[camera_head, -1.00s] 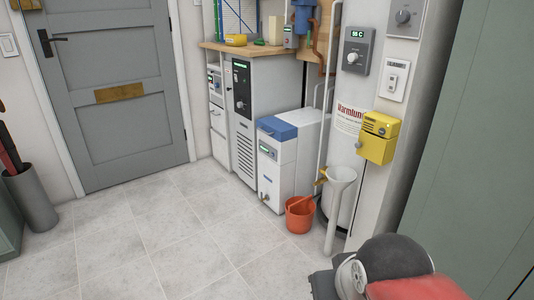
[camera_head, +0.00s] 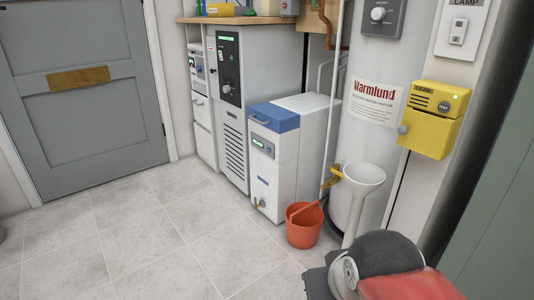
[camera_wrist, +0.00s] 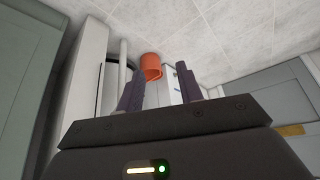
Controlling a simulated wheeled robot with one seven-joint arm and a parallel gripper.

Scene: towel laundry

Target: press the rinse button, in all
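No button legibly marked rinse shows in either view. A white unit with a blue lid (camera_head: 275,117) stands on the floor in the head view, with a small green-lit panel (camera_head: 262,144) on its front. Left of it, a tall grey cabinet (camera_head: 233,150) has a dark control panel (camera_head: 229,68) with a green display and a knob. Lettering on these panels is too small to read. My gripper (camera_wrist: 160,76) shows in the wrist view, its two dark fingers apart with nothing between them. It is away from the panels and outside the head view.
An orange bucket (camera_head: 303,228) and a white funnel pipe (camera_head: 362,178) stand before the white water heater (camera_head: 366,63). A yellow box with a test button (camera_head: 434,118) hangs at the right. A grey door (camera_head: 78,110) is at the left.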

